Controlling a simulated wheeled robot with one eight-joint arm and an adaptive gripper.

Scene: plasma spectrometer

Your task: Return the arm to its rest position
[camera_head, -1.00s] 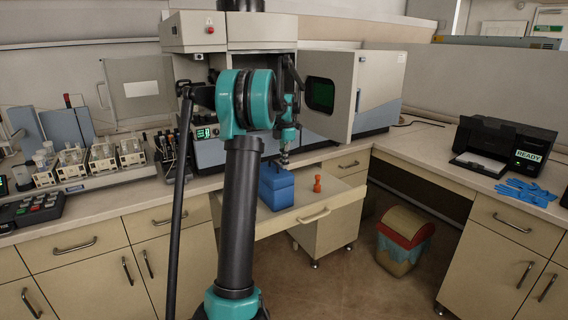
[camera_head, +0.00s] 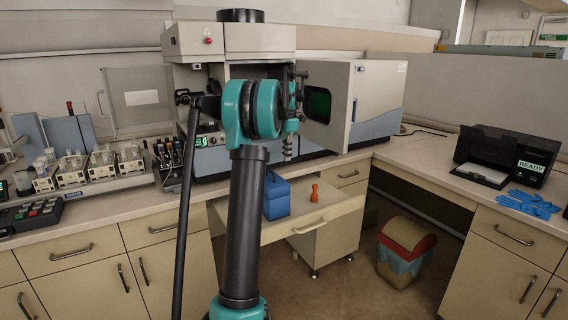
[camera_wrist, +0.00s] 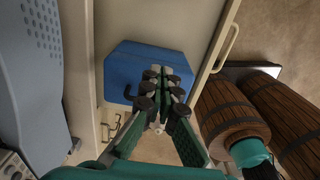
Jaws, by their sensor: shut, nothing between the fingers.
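My arm stands in the middle of the head view, its teal elbow bent in front of the spectrometer (camera_head: 370,90). My gripper (camera_head: 288,157) points down above the pulled-out drawer (camera_head: 325,212), a little above and to the right of the blue box (camera_head: 277,200). In the wrist view my gripper (camera_wrist: 166,78) has its fingers together with nothing held, in front of the blue box (camera_wrist: 130,65). Part of the box is hidden behind the fingers there. The arm hides part of the spectrometer and drawer in the head view.
An orange-red peg-like piece (camera_head: 314,193) stands on the drawer beside the box. The spectrometer's open door (camera_head: 328,125) is close behind the gripper. Sample racks (camera_head: 103,166) stand left, a printer (camera_head: 503,155) and blue gloves (camera_head: 528,204) right. A bin (camera_head: 402,250) stands on the floor.

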